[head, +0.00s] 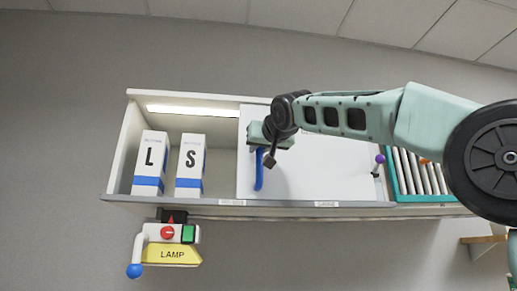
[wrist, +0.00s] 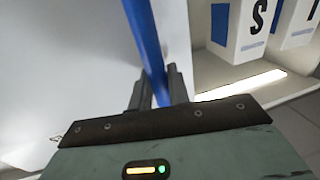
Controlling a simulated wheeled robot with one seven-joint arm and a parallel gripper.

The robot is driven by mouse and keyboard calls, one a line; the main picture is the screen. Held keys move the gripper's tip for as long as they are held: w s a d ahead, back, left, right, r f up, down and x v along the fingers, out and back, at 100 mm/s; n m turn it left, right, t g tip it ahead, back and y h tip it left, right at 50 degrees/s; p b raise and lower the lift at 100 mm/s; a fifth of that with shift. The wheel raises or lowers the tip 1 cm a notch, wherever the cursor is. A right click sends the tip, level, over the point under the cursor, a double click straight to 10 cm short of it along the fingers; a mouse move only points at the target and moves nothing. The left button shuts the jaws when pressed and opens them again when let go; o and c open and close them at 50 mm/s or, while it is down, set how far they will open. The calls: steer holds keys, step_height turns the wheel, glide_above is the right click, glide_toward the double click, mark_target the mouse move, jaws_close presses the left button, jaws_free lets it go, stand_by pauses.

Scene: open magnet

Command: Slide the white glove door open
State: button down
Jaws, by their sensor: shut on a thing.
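The white glove door (head: 325,172) is a flat panel covering the middle and right of a wall cabinet. Its left edge stands just right of the S box, and the left bay is uncovered. A blue upright bar handle (head: 259,170) is near that left edge. My gripper (head: 266,143) is at the upper part of the handle, shut on it. In the wrist view, the gripper fingers (wrist: 158,92) close around the blue handle (wrist: 145,38), with the white door (wrist: 60,65) behind it. The handle's gripped part is partly hidden by the fingers.
White boxes marked L (head: 150,160) and S (head: 190,162) stand in the open bay. A lamp switch box (head: 170,254) with a blue-knobbed lever hangs below the cabinet. A teal-framed rack (head: 420,198) and a purple knob (head: 380,159) are at right, near my arm.

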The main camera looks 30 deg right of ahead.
steer(key=shift+d, duration=0.2)
steer(key=c, duration=1.4)
jaws_free()
steer(key=shift+s+d, duration=0.1)
steer(key=shift+s+f+b, duration=0.1)
steer(key=shift+s+b, duration=0.2)
steer(key=shift+s, duration=0.05)
steer(key=s+b, duration=0.2)
steer(key=s, duration=0.3)
steer(key=s+a+b, duration=0.1)
steer(key=s+b, duration=0.1)
steer(key=s, duration=0.4)
steer(key=s+a+b, duration=0.1)
steer(key=s+b, duration=0.1)
steer(key=s, duration=0.3)
steer(key=shift+s+a+b, duration=0.15)
steer(key=shift+s+b, duration=0.15)
steer(key=shift+b, duration=0.05)
